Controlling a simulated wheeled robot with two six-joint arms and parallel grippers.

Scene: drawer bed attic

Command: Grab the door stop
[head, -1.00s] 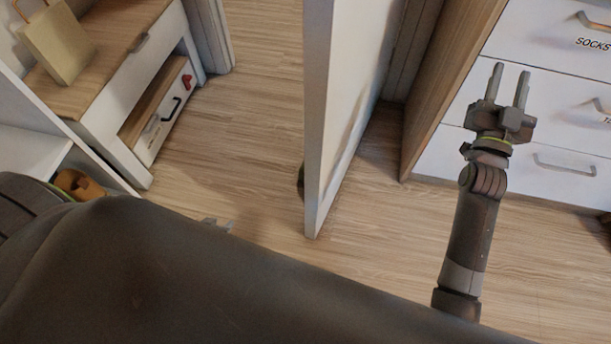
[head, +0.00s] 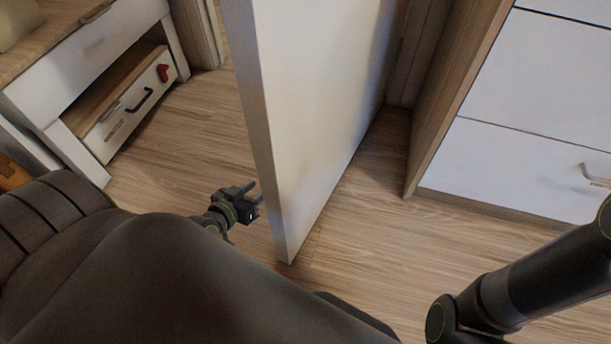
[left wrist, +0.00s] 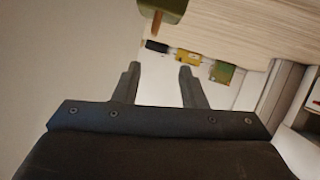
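My left gripper (head: 256,195) is low, just left of the white door's near edge in the head view. Its fingers are open and empty in the left wrist view (left wrist: 160,85). Beyond the fingertips is a small brass piece with a black end (left wrist: 178,53), which may be the door stop. A square greenish-gold piece (left wrist: 222,72) is beside it. An olive block with a brown peg (left wrist: 163,10) is cut off at the top edge; I cannot tell what it is. None of these shows in the head view. My right gripper is out of view.
The white door (head: 305,110) stands open, edge toward me. A low cabinet with a drawer (head: 130,110) is at left, and a white chest of drawers (head: 520,150) at right. Wooden floor (head: 190,150) is clear between cabinet and door.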

